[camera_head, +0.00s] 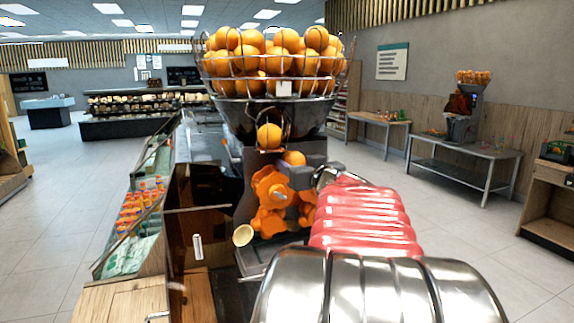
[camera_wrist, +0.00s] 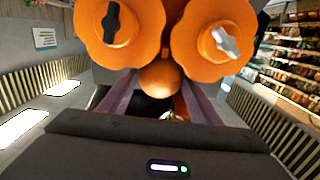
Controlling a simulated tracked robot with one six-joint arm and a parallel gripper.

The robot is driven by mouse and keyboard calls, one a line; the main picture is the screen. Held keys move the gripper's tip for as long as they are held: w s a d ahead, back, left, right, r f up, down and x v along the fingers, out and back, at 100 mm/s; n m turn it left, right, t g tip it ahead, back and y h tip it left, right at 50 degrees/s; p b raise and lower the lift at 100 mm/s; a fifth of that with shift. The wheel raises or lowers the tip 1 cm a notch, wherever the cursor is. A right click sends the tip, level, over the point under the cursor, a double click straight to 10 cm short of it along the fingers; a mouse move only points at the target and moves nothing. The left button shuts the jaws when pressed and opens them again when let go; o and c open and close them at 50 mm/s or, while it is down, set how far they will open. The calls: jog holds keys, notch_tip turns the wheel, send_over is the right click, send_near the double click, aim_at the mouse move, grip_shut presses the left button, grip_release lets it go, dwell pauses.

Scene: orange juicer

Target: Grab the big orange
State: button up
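In the wrist view, the two purple fingers of my gripper (camera_wrist: 158,88) stand apart. A round orange (camera_wrist: 160,76) shows between and just beyond their tips, below two orange juicer wheels; I cannot tell whether the fingers touch it. In the head view, my red and silver arm reaches to the juicer (camera_head: 240,180), and my gripper is hidden or too unclear to make out. One orange (camera_head: 269,136) sits under the juicer's basket, and another (camera_head: 294,158) sits lower, on the juicer's front. I cannot tell which is the big orange.
A wire basket (camera_head: 275,65) heaped with oranges tops the juicer. A display case (camera_head: 130,225) with bottles stands at left. A metal table (camera_head: 465,152) with a second juicer (camera_head: 462,115) stands at right. The floor between is clear.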

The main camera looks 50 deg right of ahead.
jog(key=c, duration=0.7)
jog(key=shift+o, duration=0.2)
